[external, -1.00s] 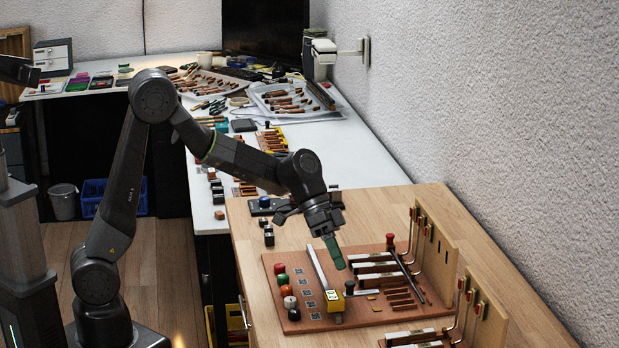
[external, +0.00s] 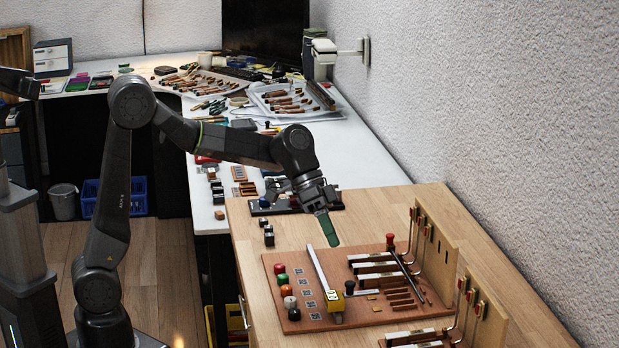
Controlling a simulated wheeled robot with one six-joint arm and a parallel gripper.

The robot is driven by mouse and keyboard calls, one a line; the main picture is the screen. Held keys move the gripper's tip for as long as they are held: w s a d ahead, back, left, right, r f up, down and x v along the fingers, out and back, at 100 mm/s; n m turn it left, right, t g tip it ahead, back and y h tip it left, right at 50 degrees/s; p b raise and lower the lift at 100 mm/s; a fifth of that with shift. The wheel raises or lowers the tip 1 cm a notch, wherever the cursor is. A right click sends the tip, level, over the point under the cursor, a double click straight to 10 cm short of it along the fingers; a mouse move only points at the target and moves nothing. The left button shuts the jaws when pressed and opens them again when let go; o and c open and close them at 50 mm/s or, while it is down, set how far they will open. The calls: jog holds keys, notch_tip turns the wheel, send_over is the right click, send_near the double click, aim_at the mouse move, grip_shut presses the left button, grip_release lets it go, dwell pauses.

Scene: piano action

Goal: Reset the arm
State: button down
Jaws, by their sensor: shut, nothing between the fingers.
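My gripper (external: 329,228) shows in the external view at the end of my arm. It points down, with its dark green fingers shut and nothing between them. It hangs in the air over the wooden bench (external: 375,215), above the back part of the brown board (external: 366,318). On that board lie a long pale bar with a yellow end block (external: 333,299), a column of small coloured knobs (external: 286,291) and white-and-brown key pieces (external: 377,267). My fingers look clear of all of these.
Upright wooden panels with bent metal hooks (external: 437,250) stand on the right of the bench. A second board with key pieces (external: 415,335) lies at the front. A white table (external: 345,150) behind holds trays and tools. A textured wall borders the right.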

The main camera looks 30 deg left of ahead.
jog(key=x, duration=0.7)
jog(key=shift+f, duration=0.15)
jog(key=shift+s+d+r+p, duration=0.1)
jog(key=shift+s+r+p, duration=0.1)
jog(key=shift+r+p, duration=0.3)
jog(key=shift+s+f+p, duration=0.1)
jog(key=shift+s+p, duration=0.15)
jog(key=shift+p, duration=0.35)
jog(key=w+a+p, duration=0.9)
jog(key=w+a, duration=0.9)
jog(key=shift+f+p, duration=0.1)
jog(key=shift+p, duration=0.25)
jog(key=w+a+b, duration=0.1)
jog(key=w+a, duration=0.1)
jog(key=shift+w+f+b, duration=0.3)
jog(key=shift+b, duration=0.1)
jog(key=v, duration=0.9)
jog(key=shift+r+b, duration=0.3)
jog(key=shift+b, duration=0.1)
jog(key=shift+w+a, duration=0.1)
